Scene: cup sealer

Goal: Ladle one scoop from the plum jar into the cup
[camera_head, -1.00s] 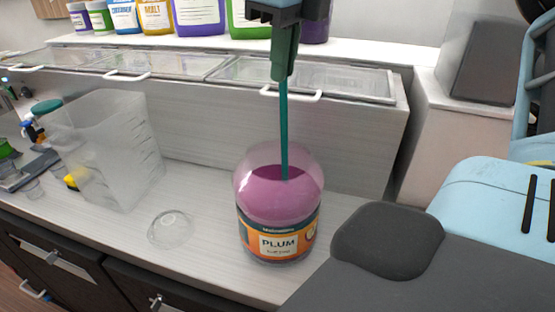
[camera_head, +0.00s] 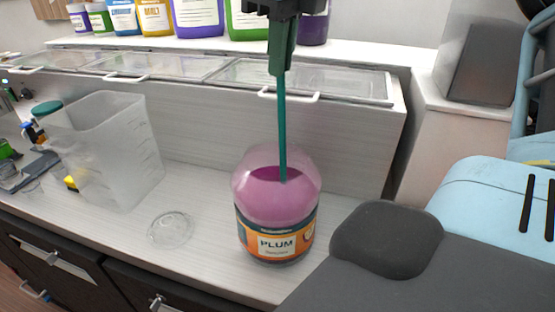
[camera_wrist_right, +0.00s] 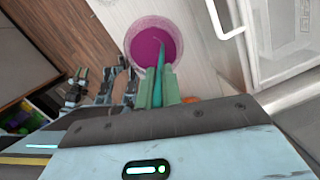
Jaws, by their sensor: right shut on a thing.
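The plum jar (camera_head: 277,215) stands upright and open on the counter, filled with purple-pink liquid. In the right wrist view the jar (camera_wrist_right: 176,50) shows from above. My right gripper (camera_head: 283,65) is above the jar, shut on the green handle of the ladle (camera_head: 282,125). The ladle is nearly upright; its lower end is inside the jar and its bowl is hidden in the liquid. In the right wrist view the right gripper (camera_wrist_right: 160,88) holds the handle. A clear round cup-like object (camera_head: 171,229) is on the counter left of the jar.
A large translucent container (camera_head: 118,150) stands at the left. Lidded bins with white handles (camera_head: 288,97) line the back, with several labelled jars (camera_head: 197,15) above. A dark grey rounded surface (camera_head: 388,238) is right of the jar. Counter between jar and container is mostly clear.

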